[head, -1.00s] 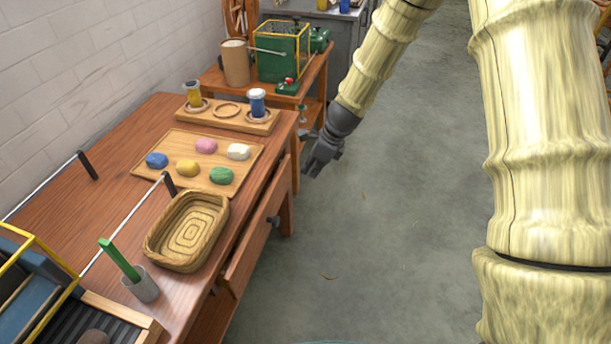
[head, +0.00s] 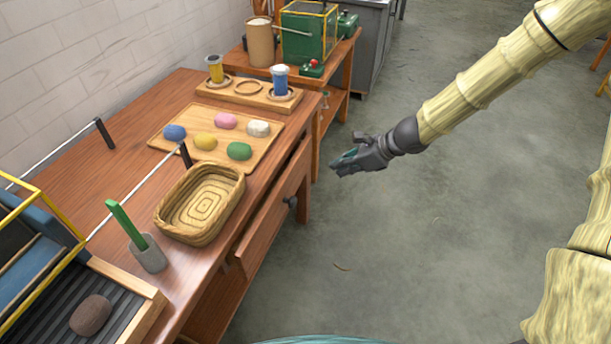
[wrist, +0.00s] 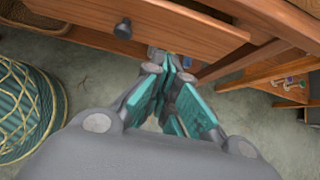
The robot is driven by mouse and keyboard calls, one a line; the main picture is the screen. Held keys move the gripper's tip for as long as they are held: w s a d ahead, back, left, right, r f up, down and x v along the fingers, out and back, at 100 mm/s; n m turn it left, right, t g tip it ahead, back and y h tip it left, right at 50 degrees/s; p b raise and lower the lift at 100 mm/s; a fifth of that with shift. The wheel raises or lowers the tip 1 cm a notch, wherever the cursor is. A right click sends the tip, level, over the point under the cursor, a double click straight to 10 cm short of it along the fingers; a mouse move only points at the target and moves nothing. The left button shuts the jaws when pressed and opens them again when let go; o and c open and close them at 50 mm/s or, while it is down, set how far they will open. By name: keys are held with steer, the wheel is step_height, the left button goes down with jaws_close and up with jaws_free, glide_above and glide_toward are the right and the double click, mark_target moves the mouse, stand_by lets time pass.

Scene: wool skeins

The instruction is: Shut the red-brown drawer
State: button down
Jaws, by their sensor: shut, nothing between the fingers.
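The red-brown drawer (head: 268,228) is in the front of the wooden table and stands partly open, its front out past the table edge. Its dark round knob (head: 291,202) is on the front face. In the wrist view the drawer front (wrist: 185,26) crosses the top, with the knob (wrist: 123,29) left of my fingers. My gripper (head: 340,164) is shut and empty, in the air over the floor to the right of the drawer. It also shows in the wrist view (wrist: 172,65), where its fingertips overlap the drawer's lower edge; I cannot tell whether they touch.
On the table (head: 80,165) are a woven tray (head: 203,205), a board with wool skeins (head: 190,160), a cup (head: 149,254) with a green stick, and a conveyor.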

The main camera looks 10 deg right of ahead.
mark_target(294, 174)
steer(key=shift+w+a+r+b+x, duration=0.2)
steer(key=shift+a+r+x, duration=0.15)
steer(key=shift+x, duration=1.7)
steer(key=shift+w+a+r+b+x, duration=0.2)
steer(key=shift+r+x, duration=0.1)
steer(key=shift+x, duration=1.8)
steer(key=shift+w+a+r+b+x, duration=0.2)
steer(key=shift+a+r+x, duration=0.15)
steer(key=shift+x, duration=1.7)
steer(key=shift+w+a+f+b, duration=0.15)
steer(key=shift+w+a+b, duration=0.25)
steer(key=shift+a+b, duration=0.25)
steer(key=shift+w+a, duration=0.2)
steer(key=shift+a, duration=0.05)
steer(key=shift+w+a, duration=0.1)
